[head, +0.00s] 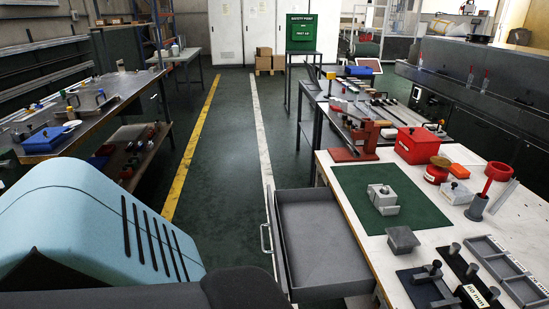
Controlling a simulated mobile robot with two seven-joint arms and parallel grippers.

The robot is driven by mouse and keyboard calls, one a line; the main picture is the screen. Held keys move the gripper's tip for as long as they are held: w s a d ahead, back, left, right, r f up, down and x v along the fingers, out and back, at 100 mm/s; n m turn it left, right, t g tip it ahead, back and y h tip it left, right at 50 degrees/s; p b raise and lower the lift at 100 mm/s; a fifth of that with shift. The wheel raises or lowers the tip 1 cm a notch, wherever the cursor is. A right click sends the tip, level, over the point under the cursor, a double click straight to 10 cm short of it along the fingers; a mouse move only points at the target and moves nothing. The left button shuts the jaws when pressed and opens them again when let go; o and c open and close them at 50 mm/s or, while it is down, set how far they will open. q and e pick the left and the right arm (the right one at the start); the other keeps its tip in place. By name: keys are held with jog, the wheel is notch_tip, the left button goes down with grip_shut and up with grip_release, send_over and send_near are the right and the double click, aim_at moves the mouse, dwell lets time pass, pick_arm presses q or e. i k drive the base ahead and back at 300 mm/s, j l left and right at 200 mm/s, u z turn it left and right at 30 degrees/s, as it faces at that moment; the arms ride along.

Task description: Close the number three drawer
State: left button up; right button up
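A grey drawer (312,247) stands pulled out to the left from under the white-topped workbench (460,220) at the right. It looks empty inside. Its front panel (279,252) faces left and has a pale bar handle (266,239) on it. No number can be read on it from here, and the lower part of its front is cut off by the bottom of the picture. Neither of my grippers is in view.
A second bench (90,110) stands at the left. The aisle floor between yellow and white lines is clear.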

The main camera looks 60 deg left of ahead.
aim_at(324, 259)
jog(key=u, duration=1.15)
jog(key=i+u, duration=0.15)
jog(key=u, duration=0.45)
jog(key=i+j, duration=0.1)
jog(key=i, duration=0.6)
